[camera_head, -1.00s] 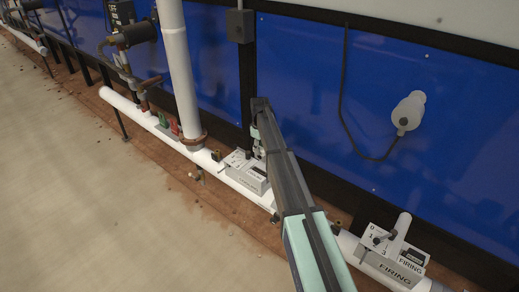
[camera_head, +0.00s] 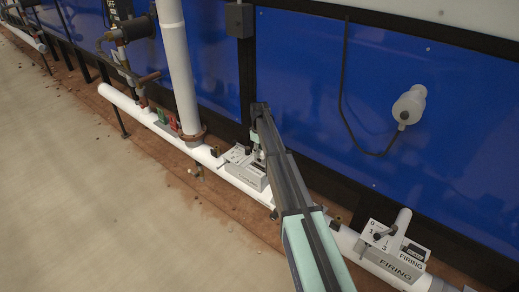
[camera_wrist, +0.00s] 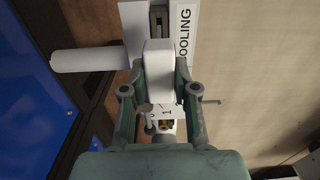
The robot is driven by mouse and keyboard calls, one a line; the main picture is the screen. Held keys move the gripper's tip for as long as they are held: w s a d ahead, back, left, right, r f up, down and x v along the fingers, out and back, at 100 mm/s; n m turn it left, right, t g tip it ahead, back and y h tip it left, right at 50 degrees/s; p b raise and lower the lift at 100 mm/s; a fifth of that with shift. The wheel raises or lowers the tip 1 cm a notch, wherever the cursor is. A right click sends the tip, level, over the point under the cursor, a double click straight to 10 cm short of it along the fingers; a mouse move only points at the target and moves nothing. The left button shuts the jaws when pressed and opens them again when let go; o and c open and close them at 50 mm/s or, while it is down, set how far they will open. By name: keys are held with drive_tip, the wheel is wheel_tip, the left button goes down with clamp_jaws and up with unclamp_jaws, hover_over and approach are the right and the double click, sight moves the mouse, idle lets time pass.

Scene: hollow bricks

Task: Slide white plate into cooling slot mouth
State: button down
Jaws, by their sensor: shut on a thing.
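My gripper (camera_wrist: 159,74) is shut on the white plate (camera_wrist: 158,58), with one green-grey finger on each side of it. The plate points toward the dark slot (camera_wrist: 160,18) in the cooling box (camera_wrist: 133,18), whose label reads "OOLING" in the wrist view. The plate's far end is close to the slot and in line with it; I cannot tell whether it has entered. In the head view the cooling box (camera_head: 240,166) sits on the white pipe, with my gripper (camera_head: 258,155) low over it. My arm hides part of the box there.
A similar box labelled FIRING (camera_head: 398,265) stands at the lower right on the white pipe (camera_head: 243,189). A thick white upright pipe (camera_head: 178,70) rises at the left. A blue wall panel (camera_head: 320,90) stands behind. The floor (camera_head: 90,190) at the left is clear.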

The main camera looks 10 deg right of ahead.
sight(260, 161)
drive_tip(key=shift+f, duration=0.6)
drive_tip(key=shift+f+b, duration=0.75)
drive_tip(key=shift+f, duration=2)
idle(1.6)
drive_tip(key=c, duration=0.8)
unclamp_jaws()
wheel_tip(260, 161, up, 12)
